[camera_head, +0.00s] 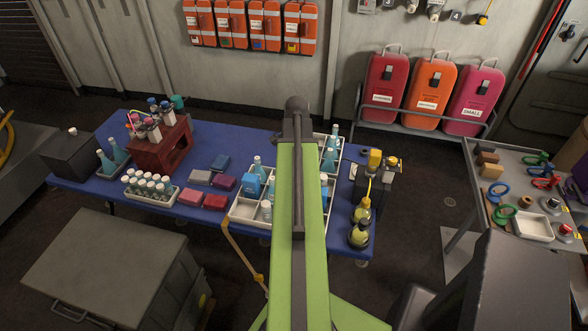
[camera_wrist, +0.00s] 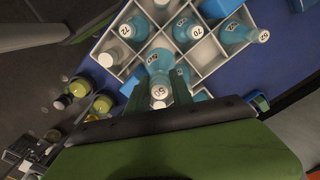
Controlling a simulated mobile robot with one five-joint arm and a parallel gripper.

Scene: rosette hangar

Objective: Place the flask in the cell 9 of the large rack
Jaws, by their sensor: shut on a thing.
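A blue flask with a white numbered cap (camera_wrist: 158,62) is between the two green fingers of my gripper (camera_wrist: 158,88) in the wrist view. My gripper is shut on it. The flask is over the near part of the large white rack (camera_wrist: 205,53); how deep it sits, or whether it touches the rack, I cannot tell. Other blue flasks with numbered white caps stand in cells of the rack. I cannot make out which cell is number 9. In the head view the rack (camera_head: 236,213) is partly hidden behind my green arm, which also hides my gripper.
Yellow-topped bottles (camera_head: 359,236) stand on the right end of the blue table (camera_head: 222,160). A tray of vials (camera_head: 150,190), red and grey boxes (camera_head: 215,202) and a dark red stand (camera_head: 163,152) are to the left. A grey cart (camera_head: 480,205) is at right.

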